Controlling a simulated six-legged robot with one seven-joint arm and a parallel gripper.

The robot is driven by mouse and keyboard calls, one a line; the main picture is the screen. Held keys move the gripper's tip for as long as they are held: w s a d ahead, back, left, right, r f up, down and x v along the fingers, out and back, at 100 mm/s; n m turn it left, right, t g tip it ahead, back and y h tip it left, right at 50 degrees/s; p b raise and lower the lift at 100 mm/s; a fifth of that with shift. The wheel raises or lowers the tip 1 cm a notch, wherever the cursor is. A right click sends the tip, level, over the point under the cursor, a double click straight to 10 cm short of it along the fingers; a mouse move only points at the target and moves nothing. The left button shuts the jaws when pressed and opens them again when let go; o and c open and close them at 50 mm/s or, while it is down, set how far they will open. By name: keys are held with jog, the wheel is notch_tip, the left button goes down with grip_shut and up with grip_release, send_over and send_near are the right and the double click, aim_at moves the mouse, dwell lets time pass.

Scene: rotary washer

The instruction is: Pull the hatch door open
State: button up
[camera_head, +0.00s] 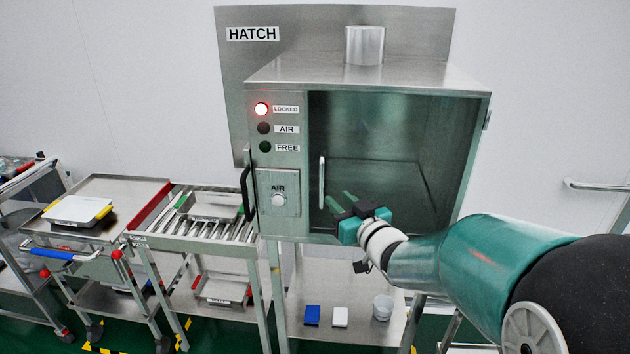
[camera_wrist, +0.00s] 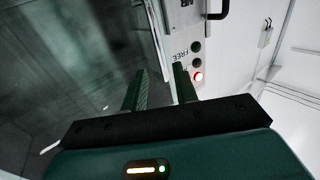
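The hatch (camera_head: 378,80) is a steel box on the wall. Its front is a dark see-through door (camera_head: 400,150), which looks closed, with a vertical metal handle (camera_head: 321,182) near its left edge. My gripper (camera_head: 339,199) is just right of the handle and a little low, its fingers pointing toward the door. In the wrist view my gripper (camera_wrist: 158,85) has its two green fingers apart with nothing seen between them. The door's dark pane (camera_wrist: 70,70) fills the left of that view; I cannot clearly make out its handle there.
Left of the door, the red LOCKED lamp (camera_head: 261,109) is lit; the AIR and FREE lamps are dark. An AIR button (camera_head: 278,200) and a black handle (camera_head: 246,190) sit below. A roller conveyor (camera_head: 225,228) and cart (camera_head: 110,200) stand left.

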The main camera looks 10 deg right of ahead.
aim_at(323, 185)
jog(key=x, duration=0.9)
jog(key=shift+w+f, duration=0.15)
jog(key=shift+w, duration=0.1)
jog(key=shift+s, duration=0.1)
grip_shut()
